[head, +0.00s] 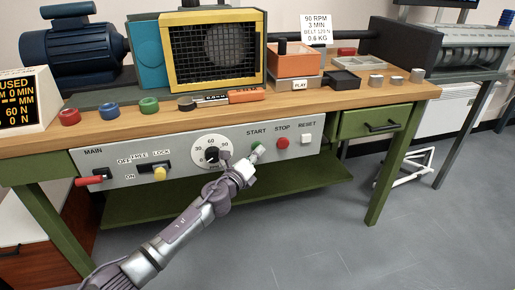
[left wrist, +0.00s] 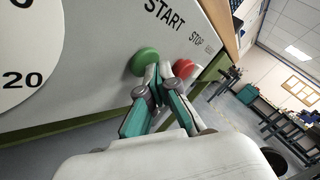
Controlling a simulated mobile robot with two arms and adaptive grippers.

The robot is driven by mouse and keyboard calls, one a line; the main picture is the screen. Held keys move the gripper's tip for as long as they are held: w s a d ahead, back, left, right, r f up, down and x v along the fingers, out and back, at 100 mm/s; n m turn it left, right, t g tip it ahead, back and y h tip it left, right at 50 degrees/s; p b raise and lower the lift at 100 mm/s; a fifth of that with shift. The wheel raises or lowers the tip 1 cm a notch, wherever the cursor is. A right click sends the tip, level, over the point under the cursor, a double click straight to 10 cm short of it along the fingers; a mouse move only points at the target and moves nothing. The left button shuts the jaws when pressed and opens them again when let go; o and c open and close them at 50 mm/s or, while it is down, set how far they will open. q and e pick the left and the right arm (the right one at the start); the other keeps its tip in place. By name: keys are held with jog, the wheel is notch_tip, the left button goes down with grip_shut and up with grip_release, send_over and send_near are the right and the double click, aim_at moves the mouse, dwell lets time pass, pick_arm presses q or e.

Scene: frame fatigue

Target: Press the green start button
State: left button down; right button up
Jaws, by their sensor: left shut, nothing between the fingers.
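The green start button (head: 256,145) sits on the grey front panel (head: 120,171) under the START label. In the left wrist view the green button (left wrist: 144,61) shows beside the fingertips, which partly overlap its edge. My left gripper (head: 255,154) is shut with nothing between its fingers and points at the panel at the button. The fingertips also show in the left wrist view (left wrist: 165,69), between the green button and the red stop button (left wrist: 184,68). I cannot tell whether they touch the green button. My right gripper is not in view.
The red stop button (head: 282,142) and white reset button (head: 306,138) are just right. The dial (head: 212,152) is close on the left. Farther left are a yellow lock knob (head: 160,174) and red main switch (head: 90,181). The wooden bench top (head: 120,118) overhangs above.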

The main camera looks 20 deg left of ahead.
pick_arm(q)
jog(key=shift+s, duration=0.1)
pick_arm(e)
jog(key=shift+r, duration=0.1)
pick_arm(q)
jog(key=shift+s+d+p, duration=0.35)
jog(key=shift+s+d, duration=0.05)
jog(key=shift+s, duration=0.2)
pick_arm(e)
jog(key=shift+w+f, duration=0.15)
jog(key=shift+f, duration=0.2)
pick_arm(q)
jog(key=shift+s+d, duration=0.1)
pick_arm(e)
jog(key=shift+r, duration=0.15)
pick_arm(q)
jog(key=s+d, duration=0.1)
jog(key=s+p, duration=0.1)
jog(key=s+d, duration=0.1)
jog(key=s, duration=0.1)
jog(key=shift+d+p, duration=0.35)
jog(key=shift+p, duration=0.05)
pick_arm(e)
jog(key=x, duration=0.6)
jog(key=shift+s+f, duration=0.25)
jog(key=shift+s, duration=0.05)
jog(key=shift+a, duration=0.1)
